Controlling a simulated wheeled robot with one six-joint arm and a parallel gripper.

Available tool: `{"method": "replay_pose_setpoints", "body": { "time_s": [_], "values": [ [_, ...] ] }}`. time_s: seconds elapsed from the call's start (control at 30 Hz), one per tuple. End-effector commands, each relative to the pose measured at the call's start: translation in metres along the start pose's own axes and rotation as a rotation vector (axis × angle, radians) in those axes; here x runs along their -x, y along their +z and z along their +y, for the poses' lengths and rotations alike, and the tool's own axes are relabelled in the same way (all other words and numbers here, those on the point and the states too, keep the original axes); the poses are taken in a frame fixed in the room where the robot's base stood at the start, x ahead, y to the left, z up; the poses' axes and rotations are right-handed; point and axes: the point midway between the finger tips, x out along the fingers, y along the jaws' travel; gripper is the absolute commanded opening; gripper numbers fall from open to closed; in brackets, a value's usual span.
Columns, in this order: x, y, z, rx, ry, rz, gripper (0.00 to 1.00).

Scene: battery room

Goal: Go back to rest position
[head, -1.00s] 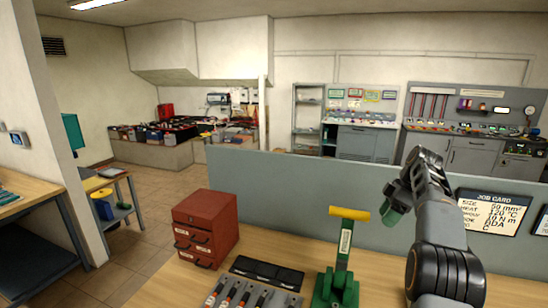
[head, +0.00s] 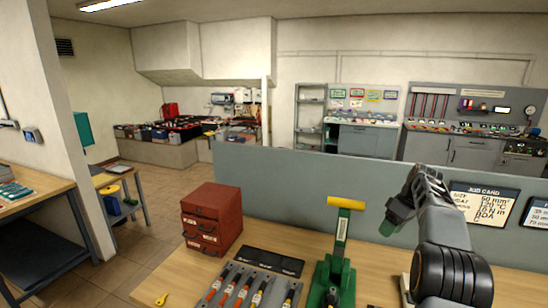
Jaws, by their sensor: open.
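My arm stands at the right of the head view, folded up in front of the grey partition. My gripper (head: 392,222) points down and to the left, in the air above the wooden bench (head: 380,280). It holds nothing that I can see, and its fingertips are small and partly hidden in this view. It is to the right of the green press with the yellow handle (head: 346,203) and apart from it.
A red drawer box (head: 212,220) stands on the bench at left. A rack of screwdrivers (head: 247,288) lies beside it, with a small yellow item (head: 161,299) at the bench's left edge. The grey partition (head: 290,185) runs behind. A job card (head: 484,205) hangs on it at right.

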Motion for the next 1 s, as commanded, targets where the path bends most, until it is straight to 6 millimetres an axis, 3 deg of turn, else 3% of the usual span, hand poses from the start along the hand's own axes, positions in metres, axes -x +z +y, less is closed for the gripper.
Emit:
{"method": "replay_pose_setpoints", "body": {
  "time_s": [0.17,0.27,0.37,0.6,0.8,1.0],
  "values": [
    [-0.018,0.009,-0.01,-0.226,0.055,-0.021,0.61],
    [-0.029,0.015,-0.026,-0.359,0.104,-0.027,0.61],
    [-0.039,0.023,-0.055,-0.499,0.172,-0.021,0.61],
    [-0.071,0.064,-0.152,-0.723,0.339,0.057,0.61],
    [-0.103,0.109,-0.223,-0.729,0.419,0.143,0.61],
    [-0.122,0.139,-0.267,-0.629,0.446,0.191,0.61]
  ]
}}
